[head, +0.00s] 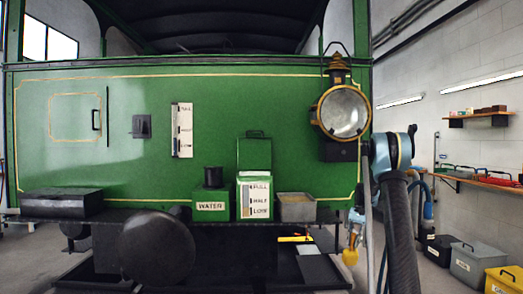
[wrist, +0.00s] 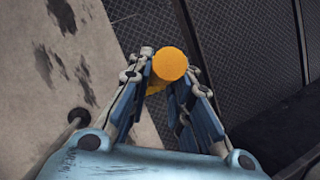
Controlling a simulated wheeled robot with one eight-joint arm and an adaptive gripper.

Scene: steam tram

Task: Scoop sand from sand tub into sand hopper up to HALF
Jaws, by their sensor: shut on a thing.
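My gripper (head: 352,236) hangs at the right end of the tram's front ledge, pointing down. It is shut on a yellow-orange thing, probably the scoop (head: 350,257); its round orange end (wrist: 170,64) shows between the fingers in the wrist view. The scoop's contents cannot be seen. An open grey tub (head: 297,211) with a tan, sand-like fill stands on the ledge, left of my gripper and apart from it. Left of the tub stands a green box, likely the sand hopper (head: 240,180), with its lid raised and a FULL, HALF, LOW gauge (head: 257,200). Its inside level is hidden.
A green WATER box (head: 211,203) and a black box (head: 62,202) share the ledge. A brass lamp (head: 343,112) juts out above the tub's right side. A round black buffer (head: 157,248) sticks out below. Bins (head: 475,265) stand along the right wall.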

